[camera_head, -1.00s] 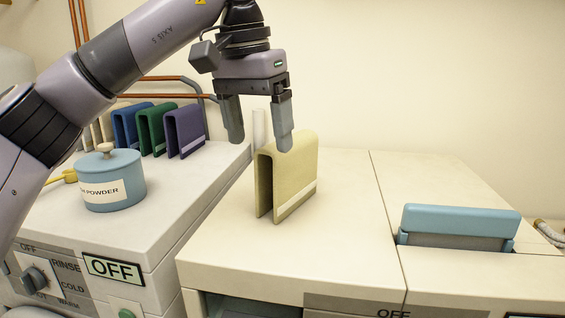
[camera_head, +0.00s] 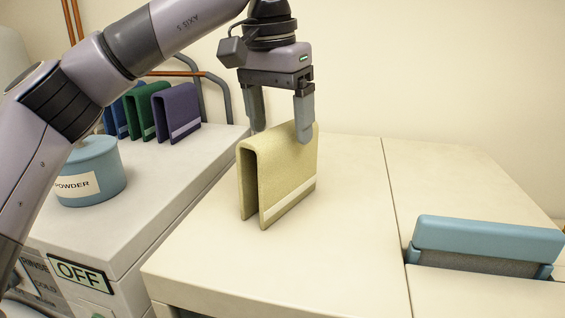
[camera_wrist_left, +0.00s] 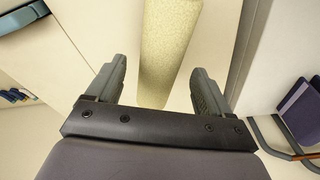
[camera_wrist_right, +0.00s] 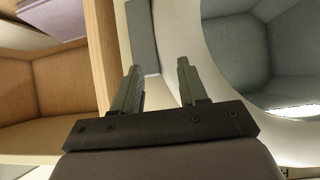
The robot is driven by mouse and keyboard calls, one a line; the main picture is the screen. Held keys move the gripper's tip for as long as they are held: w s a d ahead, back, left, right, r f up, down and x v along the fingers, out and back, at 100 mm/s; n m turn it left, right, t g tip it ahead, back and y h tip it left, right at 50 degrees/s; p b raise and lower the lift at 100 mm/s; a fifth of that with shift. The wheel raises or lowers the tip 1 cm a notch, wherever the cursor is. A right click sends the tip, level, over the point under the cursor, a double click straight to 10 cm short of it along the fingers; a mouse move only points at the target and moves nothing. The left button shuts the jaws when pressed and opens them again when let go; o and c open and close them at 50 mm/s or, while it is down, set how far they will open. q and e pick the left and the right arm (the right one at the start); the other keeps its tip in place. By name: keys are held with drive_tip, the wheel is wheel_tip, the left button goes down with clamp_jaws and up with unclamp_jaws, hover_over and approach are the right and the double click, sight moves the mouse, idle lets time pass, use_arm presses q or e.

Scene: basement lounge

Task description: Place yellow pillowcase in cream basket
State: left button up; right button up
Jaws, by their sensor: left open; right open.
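The yellow pillowcase (camera_head: 285,175) stands folded, like an upside-down U with a pale stripe near its lower edge, on the cream machine top. My left gripper (camera_head: 281,136) is open at the top of the pillowcase, toward its far end. One finger overlaps the pillowcase's near face in the head view. In the left wrist view the yellow pillowcase (camera_wrist_left: 168,45) runs between the open fingers, with gaps on both sides. My right gripper (camera_wrist_right: 158,66) is open and empty in the right wrist view. I cannot make out a cream basket in any view.
Purple (camera_head: 176,112) and green (camera_head: 141,113) folded cloths stand at the back left, with a blue one partly hidden. A blue powder jar (camera_head: 92,172) is on the left machine. A blue handle (camera_head: 487,240) rises at right. A round grey-lined opening (camera_wrist_right: 270,55) is beside my right gripper.

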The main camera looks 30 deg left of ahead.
use_arm(q)
drive_tip(key=shift+w+f, duration=0.15)
drive_tip(key=shift+f, duration=0.8)
drive_tip(key=shift+w+f, duration=0.15)
drive_tip(key=shift+f, duration=0.8)
drive_tip(key=c, duration=1.2)
drive_tip(key=shift+r, duration=0.1)
wheel_tip(320, 180, up, 8)
drive_tip(key=shift+d+f+p, duration=0.1)
drive_tip(key=shift+f+p, duration=0.1)
drive_tip(key=shift+p, duration=0.35)
wheel_tip(320, 180, up, 12)
drive_tip(key=p, duration=0.2)
